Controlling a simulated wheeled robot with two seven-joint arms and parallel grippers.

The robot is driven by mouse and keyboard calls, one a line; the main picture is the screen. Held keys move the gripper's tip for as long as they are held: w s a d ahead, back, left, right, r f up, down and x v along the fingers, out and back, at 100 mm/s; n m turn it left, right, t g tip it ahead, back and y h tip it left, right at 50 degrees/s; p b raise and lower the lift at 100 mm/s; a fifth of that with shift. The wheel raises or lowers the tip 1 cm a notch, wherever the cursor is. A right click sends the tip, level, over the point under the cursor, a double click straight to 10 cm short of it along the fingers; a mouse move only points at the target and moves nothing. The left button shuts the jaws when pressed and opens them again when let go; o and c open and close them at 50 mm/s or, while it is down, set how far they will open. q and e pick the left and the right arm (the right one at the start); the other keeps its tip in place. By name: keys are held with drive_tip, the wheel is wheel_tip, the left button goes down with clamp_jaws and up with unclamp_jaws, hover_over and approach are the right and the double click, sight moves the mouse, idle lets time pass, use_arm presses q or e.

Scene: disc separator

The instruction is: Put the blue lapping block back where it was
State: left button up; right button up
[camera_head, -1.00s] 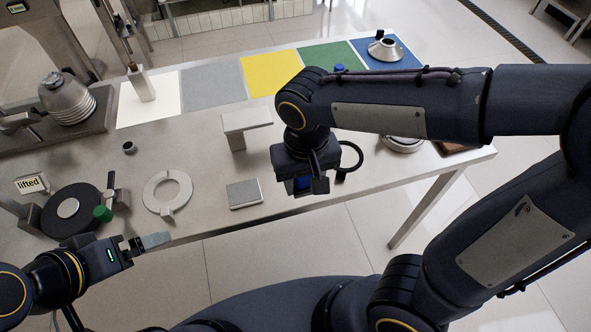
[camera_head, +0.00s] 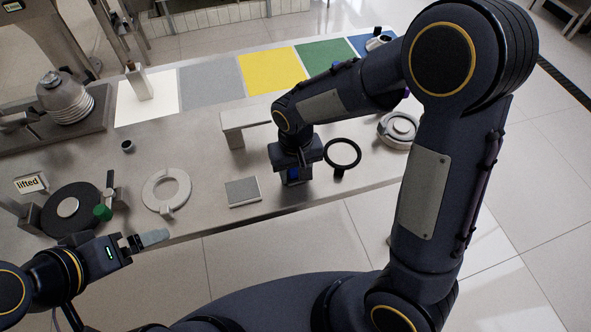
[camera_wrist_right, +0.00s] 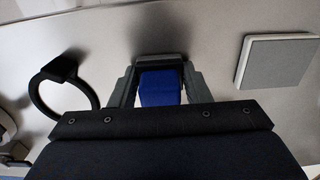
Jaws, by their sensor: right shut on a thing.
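The blue lapping block (camera_head: 293,175) is in my right gripper (camera_head: 292,180), close over the front part of the steel table, right of a grey square plate (camera_head: 243,191). In the right wrist view the jaws (camera_wrist_right: 159,92) are shut on the blue block (camera_wrist_right: 160,88) from both sides. A grey, dark-edged slab (camera_wrist_right: 159,66) shows at the block's far end. I cannot tell whether the block touches the table. My left gripper (camera_head: 146,240) is off the table's front edge at lower left; its jaw opening does not show clearly.
A black ring on a stand (camera_head: 342,153) is close right of my right gripper. A grey bench-like stand (camera_head: 245,118) is behind. A pale ring (camera_head: 166,190) and a black disc (camera_head: 70,209) lie left. Coloured mats (camera_head: 273,71) line the back. A round metal piece (camera_head: 398,130) is at right.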

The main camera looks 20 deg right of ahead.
drive_tip(key=shift+f, duration=0.1)
drive_tip(key=o, duration=0.6)
drive_tip(key=shift+f, duration=0.1)
drive_tip(key=shift+c, duration=0.2)
drive_tip(key=o, duration=0.5)
wheel_tip(320, 180, up, 12)
drive_tip(key=shift+r, duration=0.25)
drive_tip(key=shift+s+d+r+m+t+y, duration=0.35)
drive_tip(key=shift+s+d+t+y, duration=0.45)
drive_tip(key=shift+s+d, duration=1.35)
drive_tip(key=shift+s+d+r+m+t+y, duration=0.4)
drive_tip(key=shift+s+d+t, duration=0.6)
drive_tip(key=shift+s, duration=2.25)
drive_tip(key=shift+s+d+r+m+t+y, duration=0.3)
drive_tip(key=shift+s+d+t+y, duration=0.85)
drive_tip(key=shift+s, duration=1.55)
